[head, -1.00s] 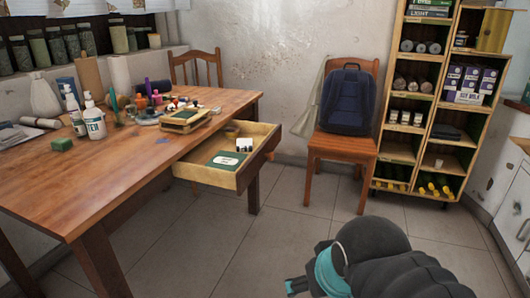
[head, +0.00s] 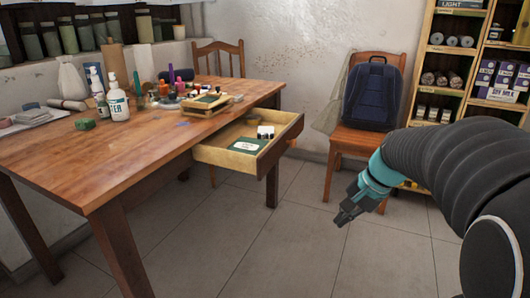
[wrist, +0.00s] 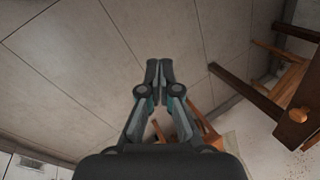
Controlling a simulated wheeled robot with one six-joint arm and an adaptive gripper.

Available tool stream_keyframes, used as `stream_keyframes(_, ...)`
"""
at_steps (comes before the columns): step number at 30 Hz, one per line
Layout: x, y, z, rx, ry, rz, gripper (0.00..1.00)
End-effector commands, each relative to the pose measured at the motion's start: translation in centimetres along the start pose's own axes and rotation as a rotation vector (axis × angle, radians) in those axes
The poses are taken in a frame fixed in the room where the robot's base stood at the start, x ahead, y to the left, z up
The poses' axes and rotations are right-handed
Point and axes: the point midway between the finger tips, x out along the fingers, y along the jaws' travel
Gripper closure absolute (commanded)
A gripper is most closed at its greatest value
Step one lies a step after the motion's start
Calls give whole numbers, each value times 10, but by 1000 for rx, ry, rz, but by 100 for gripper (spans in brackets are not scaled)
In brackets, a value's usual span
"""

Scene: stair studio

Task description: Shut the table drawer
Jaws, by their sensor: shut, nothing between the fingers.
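The table drawer (head: 230,158) is pulled out from the right side of the wooden table (head: 100,165) in the head view. It holds a dark green flat item with a white label (head: 247,145) and a small white and black object (head: 265,132). My gripper (head: 341,222) is to the right of the drawer, lower in the picture and apart from it. In the wrist view my gripper (wrist: 159,64) has its fingertips together with nothing between them. The wooden drawer front with a round knob (wrist: 298,115) shows at the right of the wrist view.
A wooden chair (head: 340,138) with a dark blue backpack (head: 371,95) stands right of the drawer, behind my arm. A shelf unit (head: 433,82) is at the back right. Bottles and small items crowd the table's far side. The tiled floor (head: 300,240) before the drawer is clear.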

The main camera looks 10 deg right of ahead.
Motion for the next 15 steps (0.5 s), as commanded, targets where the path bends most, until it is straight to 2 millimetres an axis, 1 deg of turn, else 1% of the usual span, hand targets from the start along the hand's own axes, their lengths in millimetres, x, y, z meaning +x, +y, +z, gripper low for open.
stream_keyframes(1,6,-7,-18,102,-30,-35,100)
stream_keyframes(3,7,-22,-39,251,-77,-93,100)
stream_keyframes(5,6,-36,-56,377,-121,-144,100)
stream_keyframes(7,2,-54,-74,523,-182,-203,100)
stream_keyframes(9,-6,-73,-87,657,-251,-259,100)
stream_keyframes(11,-17,-91,-94,753,-310,-299,100)
stream_keyframes(12,-25,-103,-96,809,-349,-322,100)
stream_keyframes(14,-40,-120,-95,885,-408,-353,100)
stream_keyframes(15,-51,-130,-94,930,-444,-369,100)
